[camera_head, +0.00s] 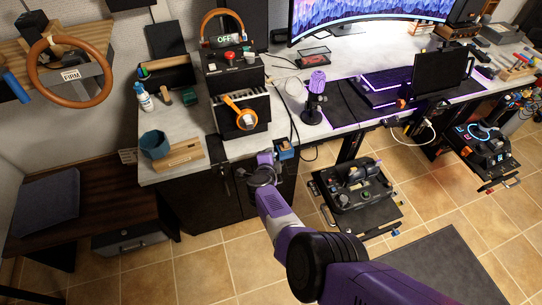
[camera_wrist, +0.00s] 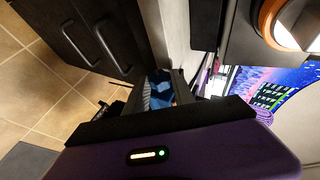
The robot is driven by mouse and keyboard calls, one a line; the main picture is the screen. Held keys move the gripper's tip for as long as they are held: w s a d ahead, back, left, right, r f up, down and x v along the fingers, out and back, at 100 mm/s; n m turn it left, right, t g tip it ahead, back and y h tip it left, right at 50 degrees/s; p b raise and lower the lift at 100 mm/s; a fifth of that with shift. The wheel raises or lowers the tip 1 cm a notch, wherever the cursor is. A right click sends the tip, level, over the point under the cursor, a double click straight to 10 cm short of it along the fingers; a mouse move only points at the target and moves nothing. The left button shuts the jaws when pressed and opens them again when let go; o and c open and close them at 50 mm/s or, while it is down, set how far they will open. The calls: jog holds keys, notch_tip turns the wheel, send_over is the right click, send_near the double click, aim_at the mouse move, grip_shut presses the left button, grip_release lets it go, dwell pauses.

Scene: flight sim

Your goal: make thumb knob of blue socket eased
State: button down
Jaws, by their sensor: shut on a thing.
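The blue socket (camera_head: 285,150) is a small blue fixture at the front edge of the grey worktop, above the dark drawer unit. In the wrist view the blue socket (camera_wrist: 159,92) shows between and behind my fingers. My gripper (camera_wrist: 160,82) is shut on the thumb knob at the socket's front. The knob itself is mostly hidden by the fingers, so its turn cannot be read.
Just above stands a dark unit with an orange ring (camera_head: 240,110). A microphone (camera_head: 316,95) stands on the desk to the right. Black drawers with bar handles (camera_wrist: 88,40) lie close beside my gripper. A black machine (camera_head: 358,190) stands low at right; tiled floor is open in front.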

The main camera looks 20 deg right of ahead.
jog(key=shift+a, duration=0.1)
jog(key=c, duration=1.1)
grip_release()
jog(key=shift+o, duration=0.2)
jog(key=p+v, duration=0.6)
jog(key=v, duration=0.1)
jog(key=shift+s, duration=0.3)
jog(key=shift+a+r, duration=0.15)
